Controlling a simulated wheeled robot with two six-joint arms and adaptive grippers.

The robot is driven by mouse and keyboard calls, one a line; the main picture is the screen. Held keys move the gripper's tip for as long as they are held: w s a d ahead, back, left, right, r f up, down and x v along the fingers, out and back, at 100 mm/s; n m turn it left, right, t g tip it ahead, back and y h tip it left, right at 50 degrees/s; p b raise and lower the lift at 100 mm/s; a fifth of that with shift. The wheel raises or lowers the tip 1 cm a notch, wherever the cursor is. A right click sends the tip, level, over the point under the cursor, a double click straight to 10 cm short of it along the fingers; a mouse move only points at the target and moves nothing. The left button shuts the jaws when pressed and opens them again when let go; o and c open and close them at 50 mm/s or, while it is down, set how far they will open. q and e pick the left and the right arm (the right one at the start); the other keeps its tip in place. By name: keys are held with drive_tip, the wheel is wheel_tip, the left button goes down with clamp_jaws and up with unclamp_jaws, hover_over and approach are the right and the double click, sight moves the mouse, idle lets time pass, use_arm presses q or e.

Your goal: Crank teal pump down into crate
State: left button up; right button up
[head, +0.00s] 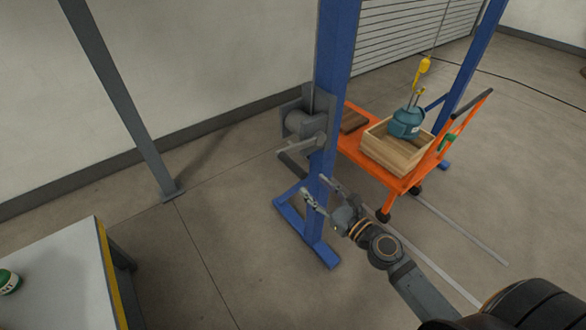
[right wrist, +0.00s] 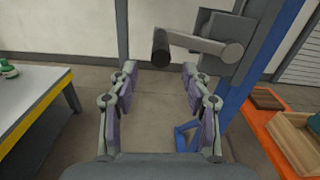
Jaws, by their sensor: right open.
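The teal pump (head: 406,122) hangs upright from a yellow hook (head: 422,70) at the wooden crate (head: 397,155). Its lower part is at the crate's opening; I cannot tell whether it touches the bottom. The grey winch (head: 305,122) is on a blue post, with a crank arm (head: 305,144) ending in a dark handle (head: 291,165). My right gripper (head: 313,187) is open and empty, below and in front of the crank. In the right wrist view the handle (right wrist: 160,47) shows beyond the fingertips, between them and apart from them. My left gripper is not in view.
The crate stands on an orange cart (head: 355,150) beside a brown block (head: 353,121). The blue post (head: 335,60) and its foot (head: 310,232) stand close to my right gripper. A table (head: 60,275) is at the lower left. Floor between table and post is clear.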

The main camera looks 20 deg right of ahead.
sight(293, 166)
drive_tip(key=p+x, duration=0.1)
drive_tip(key=x, duration=0.1)
drive_tip(key=p+x, duration=0.1)
drive_tip(key=x, duration=0.1)
drive_tip(key=p+x, duration=0.1)
drive_tip(key=x, duration=0.1)
drive_tip(key=shift+r, duration=0.3)
drive_tip(key=x, duration=0.2)
drive_tip(key=f+p+x, duration=0.1)
drive_tip(key=x, duration=0.1)
drive_tip(key=shift+w, duration=0.3)
clamp_jaws()
